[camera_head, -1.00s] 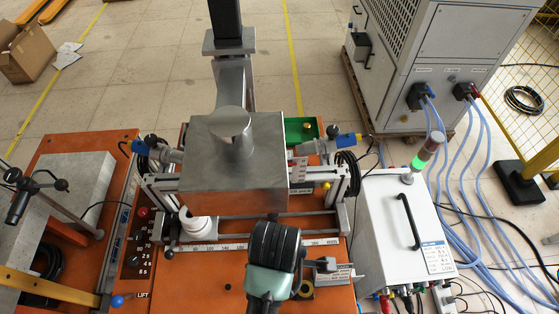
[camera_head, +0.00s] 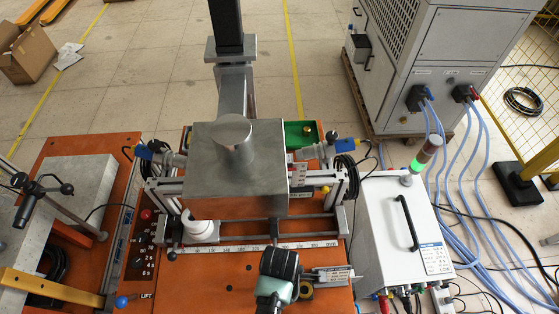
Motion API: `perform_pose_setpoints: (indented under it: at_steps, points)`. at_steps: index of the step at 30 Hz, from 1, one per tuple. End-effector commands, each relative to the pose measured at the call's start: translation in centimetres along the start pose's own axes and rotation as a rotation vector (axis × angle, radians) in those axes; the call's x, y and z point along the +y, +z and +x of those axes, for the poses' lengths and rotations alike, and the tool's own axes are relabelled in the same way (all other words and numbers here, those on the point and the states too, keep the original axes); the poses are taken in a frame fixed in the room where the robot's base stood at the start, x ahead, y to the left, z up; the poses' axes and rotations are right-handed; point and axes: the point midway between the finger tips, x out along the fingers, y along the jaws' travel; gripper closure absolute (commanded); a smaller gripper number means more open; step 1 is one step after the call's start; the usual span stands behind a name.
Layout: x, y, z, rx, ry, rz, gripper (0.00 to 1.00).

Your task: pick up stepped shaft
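A grey metal piece with a wide round top on a narrower neck (camera_head: 234,130) rises from a large grey metal block (camera_head: 237,182). It may be the stepped shaft, but I cannot tell for certain. My gripper (camera_head: 279,264), or the arm end carrying it, shows as a ribbed black part with a pale green body at bottom centre. It appears in front of the block and apart from the round-topped piece in the picture. I see no fingertips, and nothing held is visible.
A rail fixture (camera_head: 342,205) surrounds the block's lower part, with a white cup-like part (camera_head: 200,230) at left. A scale strip (camera_head: 235,249) crosses the orange bench (camera_head: 205,285). A white control box (camera_head: 385,240) stands at right; a grey post (camera_head: 232,90) rises behind.

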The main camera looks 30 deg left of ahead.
Motion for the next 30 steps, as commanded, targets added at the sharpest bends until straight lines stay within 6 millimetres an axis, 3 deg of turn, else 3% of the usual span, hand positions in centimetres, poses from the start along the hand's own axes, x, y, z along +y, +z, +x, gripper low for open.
perform_pose_setpoints:
  at_steps: [8,18,19,30]
  points:
    - [0.03,-0.01,0.20,0.000,0.001,0.000,0.36]
    - [0.02,0.00,0.17,0.000,0.001,0.000,0.98]
    - [0.02,0.00,0.17,0.000,0.001,0.000,1.00]
    - [0.07,0.00,0.12,0.000,0.002,0.000,1.00]
